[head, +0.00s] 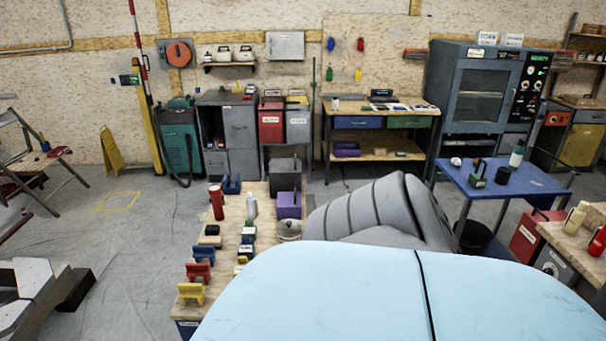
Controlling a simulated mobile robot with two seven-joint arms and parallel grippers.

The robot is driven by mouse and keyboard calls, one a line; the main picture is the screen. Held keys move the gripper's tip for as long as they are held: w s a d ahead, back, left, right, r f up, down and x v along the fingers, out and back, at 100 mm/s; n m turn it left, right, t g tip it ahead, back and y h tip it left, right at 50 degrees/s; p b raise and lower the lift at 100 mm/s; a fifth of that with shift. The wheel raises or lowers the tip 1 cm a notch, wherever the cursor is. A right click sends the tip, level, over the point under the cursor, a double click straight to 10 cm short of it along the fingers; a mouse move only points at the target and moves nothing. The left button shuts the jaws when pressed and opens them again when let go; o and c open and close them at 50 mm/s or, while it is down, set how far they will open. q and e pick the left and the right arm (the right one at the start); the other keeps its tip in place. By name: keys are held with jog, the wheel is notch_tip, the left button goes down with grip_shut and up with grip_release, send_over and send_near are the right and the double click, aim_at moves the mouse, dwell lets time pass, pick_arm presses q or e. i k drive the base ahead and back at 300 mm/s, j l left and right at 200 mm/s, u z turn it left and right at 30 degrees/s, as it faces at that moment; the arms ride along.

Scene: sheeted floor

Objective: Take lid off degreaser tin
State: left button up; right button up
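No tin with a readable degreaser label shows in the head view. A small round greyish tin-like pot (289,230), with what looks like a lid on top, stands on the wooden bench (228,262) in the middle, beside a purple box (289,205). Its lower side is partly hidden by the light blue surface in front. I cannot tell whether it is the degreaser tin. Neither of my grippers is in view.
A large light blue rounded surface (340,295) fills the lower right, with a grey ribbed cushion-like form (380,215) behind it. The bench also holds a red canister (216,202) and several coloured holders. A blue table (505,183) stands right. Open floor (130,240) lies left.

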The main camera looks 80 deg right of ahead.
aim_at(288, 226)
jog(key=z, duration=2.8)
jog(key=l+z, duration=0.1)
jog(key=z, duration=0.3)
jog(key=i+z, duration=0.1)
jog(key=z, duration=0.7)
jog(key=i+z, duration=0.15)
jog(key=z, duration=0.25)
jog(key=i+u, duration=0.2)
jog(key=i, duration=0.3)
jog(key=i+l+u, duration=0.25)
jog(key=i, duration=0.2)
jog(key=i+l+u, duration=0.2)
jog(key=i, duration=0.25)
jog(key=i+j+u, duration=0.2)
jog(key=i+u, duration=0.25)
jog(key=i+j+u, duration=0.1)
jog(key=i+u, duration=0.9)
jog(key=i, duration=0.6)
jog(key=i+l+u, duration=0.1)
jog(key=i, duration=0.6)
jog(key=i+u, duration=0.15)
jog(key=u, duration=1.55)
